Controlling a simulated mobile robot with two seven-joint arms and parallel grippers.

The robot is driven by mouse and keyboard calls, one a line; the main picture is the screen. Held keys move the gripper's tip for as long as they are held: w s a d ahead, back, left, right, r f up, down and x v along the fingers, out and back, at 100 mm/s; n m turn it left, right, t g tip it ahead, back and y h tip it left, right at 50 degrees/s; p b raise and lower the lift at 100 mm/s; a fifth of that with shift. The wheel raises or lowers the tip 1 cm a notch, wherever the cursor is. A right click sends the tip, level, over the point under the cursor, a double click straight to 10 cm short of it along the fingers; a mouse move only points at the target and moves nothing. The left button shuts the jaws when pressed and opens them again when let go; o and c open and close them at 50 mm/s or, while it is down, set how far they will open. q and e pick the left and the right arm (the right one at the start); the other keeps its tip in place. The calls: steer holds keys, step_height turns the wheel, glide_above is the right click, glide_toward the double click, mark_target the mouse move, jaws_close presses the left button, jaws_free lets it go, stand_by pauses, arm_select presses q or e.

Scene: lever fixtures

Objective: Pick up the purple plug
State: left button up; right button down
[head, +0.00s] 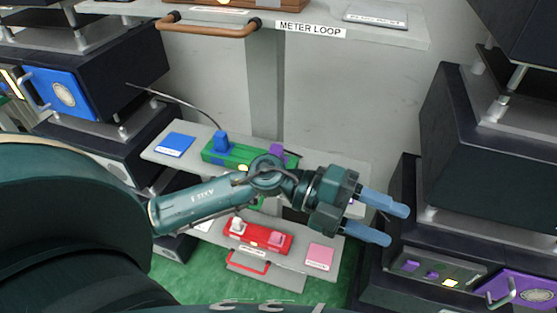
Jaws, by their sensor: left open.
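A small purple block, which looks like the purple plug (276,150), shows on the green strip (240,156) on the grey upper shelf. My left arm passes in front of it and hides its lower part. My left gripper (398,226) is open and empty, with two blue fingers pointing right. It is to the right of and lower in the picture than the purple plug, and apart from it. A blue plug (221,142) with a dark cable stands on the left part of the same strip. My right gripper is not in view.
A red strip (257,235) with white and pink plugs sits on the lower shelf, beside a pink plate (319,256). A blue plate (175,145) lies on the upper shelf. A copper-coloured handle (208,30) hangs above. Dark cabinets (490,150) stand on the right.

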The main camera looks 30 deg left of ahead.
arm_select(q)
steer(key=w+a+f+m+g+y, duration=0.1)
steer(key=a+f+m+g+y, duration=0.1)
steer(key=a+f+m+y, duration=0.15)
steer(key=n+t+y, duration=0.3)
steer(key=t+y, duration=0.1)
steer(key=y, duration=1.1)
glide_toward(276, 147)
step_height(276, 147, down, 2)
steer(key=p+x, duration=0.1)
steer(key=x, duration=0.5)
steer(key=shift+w+a+f, duration=0.1)
steer(key=shift+w, duration=0.15)
steer(key=shift+w+f, duration=0.2)
steer(key=shift+f, duration=0.3)
steer(key=c, duration=1.1)
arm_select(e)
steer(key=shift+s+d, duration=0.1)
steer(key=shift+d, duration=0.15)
arm_select(q)
steer(key=shift+r, duration=0.15)
